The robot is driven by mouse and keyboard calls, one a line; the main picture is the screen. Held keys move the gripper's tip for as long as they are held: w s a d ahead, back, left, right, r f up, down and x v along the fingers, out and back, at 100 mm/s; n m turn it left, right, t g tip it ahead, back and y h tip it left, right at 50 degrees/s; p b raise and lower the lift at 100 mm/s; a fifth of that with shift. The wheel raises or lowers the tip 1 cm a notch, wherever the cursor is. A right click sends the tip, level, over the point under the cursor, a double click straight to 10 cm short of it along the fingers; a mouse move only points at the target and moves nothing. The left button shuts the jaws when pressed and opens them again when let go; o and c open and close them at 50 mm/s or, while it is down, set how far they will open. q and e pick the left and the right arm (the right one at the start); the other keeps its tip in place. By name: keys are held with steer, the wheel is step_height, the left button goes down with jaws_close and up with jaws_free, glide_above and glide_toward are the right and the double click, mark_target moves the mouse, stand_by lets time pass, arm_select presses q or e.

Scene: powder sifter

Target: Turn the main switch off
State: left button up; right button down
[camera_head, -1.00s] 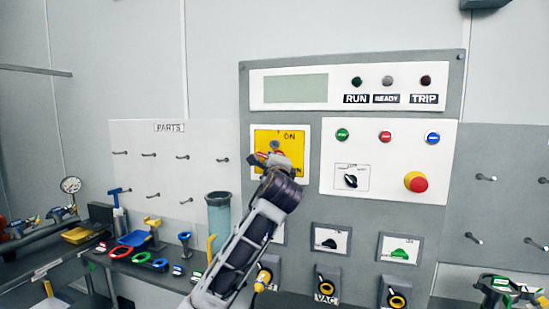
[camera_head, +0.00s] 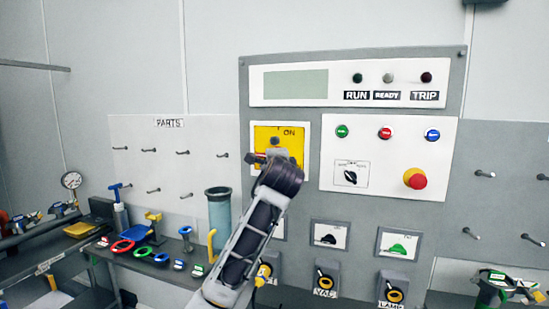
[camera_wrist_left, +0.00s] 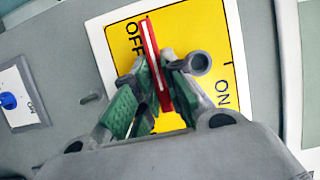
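The main switch's yellow plate (camera_head: 291,150) is on the upper left of the grey control panel, with ON at its top in the head view. In the left wrist view the handle (camera_wrist_left: 152,55) lies alongside the OFF lettering, with ON on the right. My left gripper (camera_wrist_left: 154,75) is at the switch, its green-padded fingers on both sides of the handle and appearing closed on it. In the head view my left wrist hides the plate's lower part. My right gripper is not in view.
A red emergency button (camera_head: 415,179) and a black selector (camera_head: 351,177) are on the panel's right. Small switches (camera_head: 326,239) sit below. A blue-green cylinder (camera_head: 219,214) and several coloured parts stand on the left bench. A green and grey object (camera_head: 497,288) lies at lower right.

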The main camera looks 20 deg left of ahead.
arm_select(q)
steer(key=o, duration=0.4)
steer(key=shift+d, duration=0.2)
steer(key=shift+w, duration=0.1)
